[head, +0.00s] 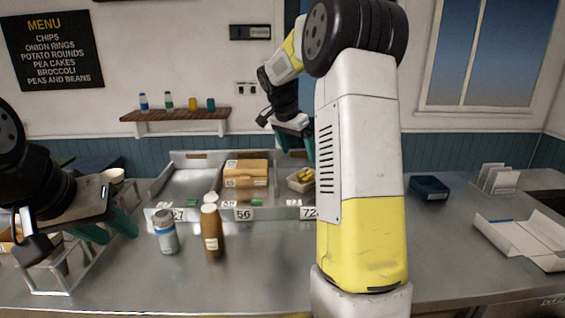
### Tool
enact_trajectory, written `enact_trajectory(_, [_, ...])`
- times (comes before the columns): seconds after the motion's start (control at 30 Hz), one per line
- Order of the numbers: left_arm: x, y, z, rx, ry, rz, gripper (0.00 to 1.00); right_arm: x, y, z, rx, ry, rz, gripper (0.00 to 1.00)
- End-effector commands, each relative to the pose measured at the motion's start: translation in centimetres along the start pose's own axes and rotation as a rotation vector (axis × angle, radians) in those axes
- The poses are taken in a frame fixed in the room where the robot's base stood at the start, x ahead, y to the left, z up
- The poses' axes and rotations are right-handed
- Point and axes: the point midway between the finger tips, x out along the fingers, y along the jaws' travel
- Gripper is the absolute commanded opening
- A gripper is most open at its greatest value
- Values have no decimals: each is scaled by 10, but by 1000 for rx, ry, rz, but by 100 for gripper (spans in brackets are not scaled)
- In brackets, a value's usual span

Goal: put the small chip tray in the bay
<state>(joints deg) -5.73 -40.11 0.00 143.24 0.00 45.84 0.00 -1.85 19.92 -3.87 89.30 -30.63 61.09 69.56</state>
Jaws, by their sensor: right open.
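A small pale tray with yellow chips (301,181) sits at the right end of the steel holding station, behind the label that begins "72". My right arm partly hides that end. My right gripper (303,146) is just above and behind the chip tray, open, its teal fingers pointing down. I cannot tell whether a finger touches the tray. The station's bay (190,184) behind label "27" looks empty. A brown carton (245,174) stands in the middle bay behind label "56". My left gripper (107,228) is at the far left over a wire rack, its teal fingers apart and empty.
A grey-white shaker (165,232) and a brown sauce bottle (212,232) stand in front of the station. The wire rack (52,280) is at left. A dark blue tub (430,187) and an open paper box (522,238) are at right. The front counter is clear.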

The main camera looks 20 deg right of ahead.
Motion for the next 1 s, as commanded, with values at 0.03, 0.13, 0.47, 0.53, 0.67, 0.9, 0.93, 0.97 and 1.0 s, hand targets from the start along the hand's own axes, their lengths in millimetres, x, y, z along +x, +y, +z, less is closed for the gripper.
enact_trajectory(0.03, [0, 0, 0, 0, 0, 0, 36, -5, 2, 1, -6, -2, -6, 90])
enact_trajectory(0.13, [0, 0, 0, 0, 0, 0, 36, -20, 10, 10, -47, -16, -34, 90])
enact_trajectory(0.47, [0, 0, 0, 0, 0, 0, 36, -99, 82, 94, -405, -75, -274, 90])
enact_trajectory(0.53, [0, 0, 0, 0, 0, 0, 36, -112, 99, 116, -486, -73, -331, 90])
enact_trajectory(0.67, [0, 0, 0, 0, 0, 0, 36, -128, 131, 158, -635, -52, -436, 90])
enact_trajectory(0.9, [0, 0, 0, 0, 0, 0, 36, -138, 177, 225, -857, 18, -591, 90])
enact_trajectory(0.93, [0, 0, 0, 0, 0, 0, 36, -138, 180, 231, -876, 26, -603, 90])
enact_trajectory(0.97, [0, 0, 0, 0, 0, 0, 36, -137, 183, 236, -893, 33, -613, 90])
enact_trajectory(1.0, [0, 0, 0, 0, 0, 0, 36, -137, 186, 241, -910, 42, -625, 90])
